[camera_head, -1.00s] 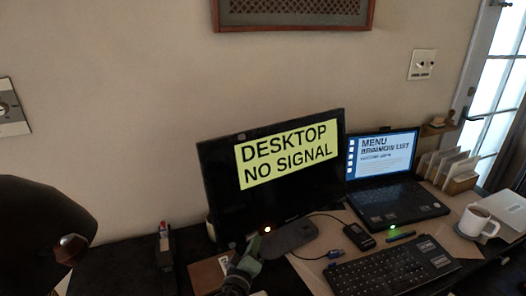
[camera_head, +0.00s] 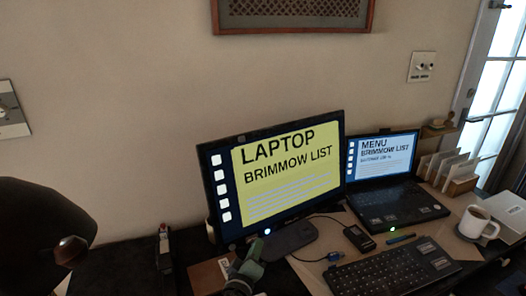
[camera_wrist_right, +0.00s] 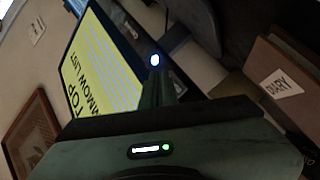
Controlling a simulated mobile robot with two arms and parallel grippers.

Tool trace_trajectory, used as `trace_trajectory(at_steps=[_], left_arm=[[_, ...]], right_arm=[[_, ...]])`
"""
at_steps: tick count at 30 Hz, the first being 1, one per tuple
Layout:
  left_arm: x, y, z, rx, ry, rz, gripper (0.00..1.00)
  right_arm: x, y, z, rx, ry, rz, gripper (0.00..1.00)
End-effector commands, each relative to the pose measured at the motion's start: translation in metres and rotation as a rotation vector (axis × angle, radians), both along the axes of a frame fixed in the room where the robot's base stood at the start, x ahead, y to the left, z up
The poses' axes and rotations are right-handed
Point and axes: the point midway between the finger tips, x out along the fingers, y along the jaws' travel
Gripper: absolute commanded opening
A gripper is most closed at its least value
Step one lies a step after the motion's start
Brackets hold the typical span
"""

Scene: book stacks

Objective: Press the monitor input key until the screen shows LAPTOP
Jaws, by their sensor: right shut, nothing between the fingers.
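The monitor (camera_head: 278,176) stands against the wall and its screen reads LAPTOP, BRIMMOW LIST. A small lit key (camera_head: 267,231), bluish white, sits at its lower edge; it also glows in the right wrist view (camera_wrist_right: 155,60). My right gripper (camera_head: 254,247) is at the monitor's lower edge, close to the key, shut and empty. In the right wrist view its fingertips (camera_wrist_right: 157,82) end just by the lit key; I cannot tell whether they touch it. My left gripper is not in view.
A laptop (camera_head: 390,203) showing MENU stands right of the monitor. A keyboard (camera_head: 385,270), a mug (camera_head: 477,222) and a letter rack (camera_head: 462,184) crowd the desk's right side. A diary (camera_wrist_right: 281,84) lies near the gripper in the wrist view.

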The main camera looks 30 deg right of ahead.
Motion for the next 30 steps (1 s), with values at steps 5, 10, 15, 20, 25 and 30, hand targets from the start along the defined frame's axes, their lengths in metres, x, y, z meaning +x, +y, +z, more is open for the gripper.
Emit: trace_trajectory(at_steps=[5, 10, 15, 20, 25, 30], left_arm=[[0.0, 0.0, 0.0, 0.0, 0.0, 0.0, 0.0], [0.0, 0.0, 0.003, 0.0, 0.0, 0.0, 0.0], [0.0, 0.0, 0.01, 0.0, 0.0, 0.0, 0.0], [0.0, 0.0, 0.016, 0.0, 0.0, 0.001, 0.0], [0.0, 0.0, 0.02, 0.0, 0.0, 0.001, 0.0], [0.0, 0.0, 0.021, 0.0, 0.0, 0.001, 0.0]], right_arm=[[0.0, 0.0, 0.0, 0.0, 0.0, 0.0, 0.0], [-0.005, 0.0, 0.002, 0.0, 0.0, 0.0, 0.0], [-0.022, 0.001, 0.006, -0.001, 0.001, 0.0, 0.0], [-0.038, 0.002, 0.01, 0.0, 0.001, 0.001, 0.0], [-0.053, 0.002, 0.013, -0.001, 0.001, 0.0, 0.0], [-0.059, 0.002, 0.014, 0.0, -0.001, -0.001, 0.0]])
